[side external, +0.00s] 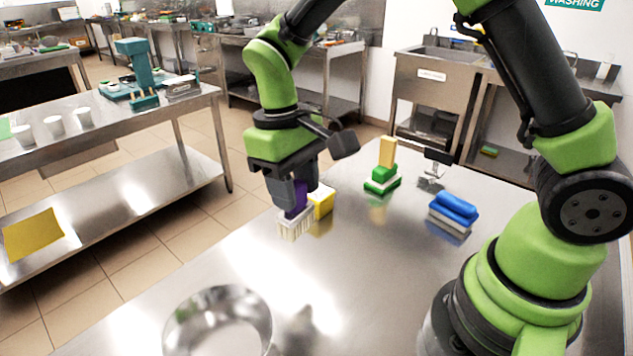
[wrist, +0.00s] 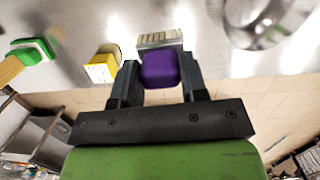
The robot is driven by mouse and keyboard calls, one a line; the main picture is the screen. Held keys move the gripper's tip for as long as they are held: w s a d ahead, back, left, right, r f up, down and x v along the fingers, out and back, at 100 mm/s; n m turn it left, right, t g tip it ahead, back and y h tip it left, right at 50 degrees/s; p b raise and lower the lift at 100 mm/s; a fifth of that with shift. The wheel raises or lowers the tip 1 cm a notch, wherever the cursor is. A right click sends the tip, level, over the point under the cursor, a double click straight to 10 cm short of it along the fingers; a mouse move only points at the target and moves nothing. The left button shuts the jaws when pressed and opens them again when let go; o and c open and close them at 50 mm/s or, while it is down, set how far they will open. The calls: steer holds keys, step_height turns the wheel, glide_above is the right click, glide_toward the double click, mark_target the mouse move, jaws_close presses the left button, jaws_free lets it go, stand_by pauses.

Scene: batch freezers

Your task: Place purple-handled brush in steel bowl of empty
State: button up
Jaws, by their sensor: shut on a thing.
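The purple-handled brush (side external: 294,222) has a white block and pale bristles pointing down. It also shows in the wrist view (wrist: 160,69), its purple handle between the two fingers. My gripper (side external: 291,196) is shut on the purple handle and holds the brush over the steel table; the exact gap beneath the bristles is hard to tell. The gripper's fingers also show in the wrist view (wrist: 160,84). The steel bowl (side external: 219,325) stands at the front of the table, apart from the brush, and looks empty where its inside shows. It also shows in the wrist view (wrist: 285,32).
A yellow block-like item (side external: 322,201) stands just behind the held brush. A green-and-white brush with a tan upright handle (side external: 383,176) and a blue brush (side external: 454,211) lie farther right. Bare table (side external: 345,275) lies between the brush and the bowl.

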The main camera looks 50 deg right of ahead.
steer(key=s+a+r, duration=0.1)
steer(key=a+r, duration=0.1)
steer(key=a, duration=0.6)
steer(key=a+r, duration=0.2)
steer(key=a, duration=0.7)
step_height(320, 180, down, 11)
steer(key=shift+s+d+m, duration=0.15)
steer(key=shift+d+m, duration=0.1)
steer(key=shift+m, duration=0.05)
steer(key=o, duration=1)
steer(key=shift+r, duration=0.1)
steer(key=shift+r, duration=3.5)
